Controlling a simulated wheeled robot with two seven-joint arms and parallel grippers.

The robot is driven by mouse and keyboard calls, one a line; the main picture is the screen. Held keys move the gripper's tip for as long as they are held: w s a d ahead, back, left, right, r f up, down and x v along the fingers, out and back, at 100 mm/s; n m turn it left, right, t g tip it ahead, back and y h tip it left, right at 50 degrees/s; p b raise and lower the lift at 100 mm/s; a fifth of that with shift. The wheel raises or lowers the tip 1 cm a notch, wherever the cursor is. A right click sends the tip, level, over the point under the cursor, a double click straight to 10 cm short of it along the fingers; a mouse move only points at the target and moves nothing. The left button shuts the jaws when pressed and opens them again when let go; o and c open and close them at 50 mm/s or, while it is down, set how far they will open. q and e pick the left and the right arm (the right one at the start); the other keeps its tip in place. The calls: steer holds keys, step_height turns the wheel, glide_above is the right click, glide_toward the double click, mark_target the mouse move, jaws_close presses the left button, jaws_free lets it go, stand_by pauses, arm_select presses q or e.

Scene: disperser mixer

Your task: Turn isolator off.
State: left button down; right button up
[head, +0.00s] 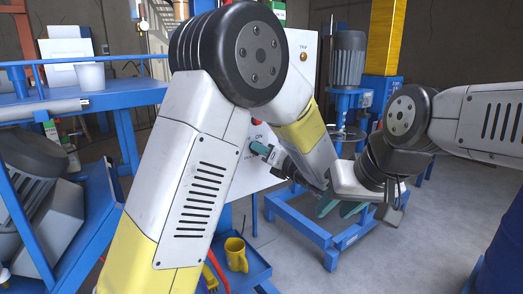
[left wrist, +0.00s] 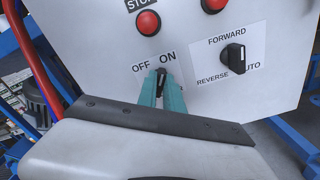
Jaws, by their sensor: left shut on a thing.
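The isolator knob (left wrist: 161,78) is a small black rotary switch on the light grey control panel (left wrist: 100,60), below the OFF and ON labels. In the left wrist view the teal fingers of my left gripper (left wrist: 161,92) are on both sides of the knob and shut on it. The knob's upper end shows between the fingertips; its exact angle is hard to tell. In the head view my left gripper (head: 261,149) reaches the panel's lower part, and my left arm covers much of the panel. My right gripper (head: 338,208) hangs away from the panel, its teal fingers apart and empty.
A FORWARD/REVERSE/AUTO selector (left wrist: 233,58) sits right of the knob, with red buttons (left wrist: 148,22) above. Blue shelving (head: 125,95) stands at the left. The mixer motor (head: 348,60) stands behind the panel.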

arm_select(q)
steer(key=shift+s+a+n, duration=0.1)
steer(key=shift+n, duration=3.45)
steer(key=shift+s+a+n, duration=0.1)
steer(key=shift+n, duration=3.45)
steer(key=c, duration=1.5)
jaws_free()
steer(key=shift+d, duration=0.1)
